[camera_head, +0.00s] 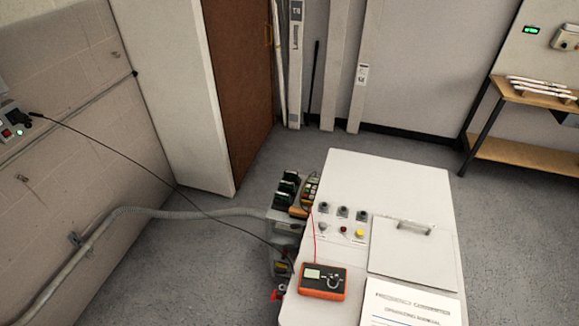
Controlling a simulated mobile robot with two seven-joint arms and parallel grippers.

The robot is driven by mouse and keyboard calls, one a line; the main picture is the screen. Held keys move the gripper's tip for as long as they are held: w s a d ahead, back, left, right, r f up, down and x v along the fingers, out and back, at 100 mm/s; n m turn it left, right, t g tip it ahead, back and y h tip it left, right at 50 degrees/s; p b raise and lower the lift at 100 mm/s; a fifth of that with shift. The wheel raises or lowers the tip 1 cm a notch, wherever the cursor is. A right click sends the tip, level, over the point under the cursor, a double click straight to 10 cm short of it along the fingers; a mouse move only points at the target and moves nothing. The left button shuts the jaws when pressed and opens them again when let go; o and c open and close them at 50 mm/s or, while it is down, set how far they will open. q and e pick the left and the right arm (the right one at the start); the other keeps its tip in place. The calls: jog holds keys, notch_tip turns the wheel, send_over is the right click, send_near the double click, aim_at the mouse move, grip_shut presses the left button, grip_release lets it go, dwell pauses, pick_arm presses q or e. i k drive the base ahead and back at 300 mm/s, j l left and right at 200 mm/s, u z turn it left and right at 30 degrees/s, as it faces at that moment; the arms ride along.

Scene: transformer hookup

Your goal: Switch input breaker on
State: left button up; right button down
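Neither of my grippers shows in the head view. I cannot tell for sure which part is the input breaker. A grey box (285,238) is at the left side of a white bench (340,178), with dark coil-like parts (287,190) on top and small coloured details lower down, too small to read. A wall outlet unit (12,125) at the far left shows red and green lights, with a black cable leading away.
An orange meter (322,281) and a handheld meter (311,190) with a red lead are at the bench. A manual (410,304) lies at its front. A grey conduit (130,212) and the black cable cross the left side. A wooden shelf (525,152) stands right; floor between is clear.

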aim_at(277, 270)
jog(key=j+z, duration=0.25)
jog(key=j, duration=0.15)
jog(key=k+j+z, duration=0.2)
jog(key=j, duration=0.15)
jog(key=j+z, duration=0.25)
jog(key=j, duration=0.15)
jog(key=k+j+z, duration=0.1)
jog(key=j+z, duration=0.15)
jog(key=k+j+z, duration=0.2)
jog(key=j, duration=0.25)
jog(key=k, duration=0.65)
jog(key=i+j+z, duration=1.15)
jog(key=i+j, duration=0.15)
jog(key=j, duration=0.2)
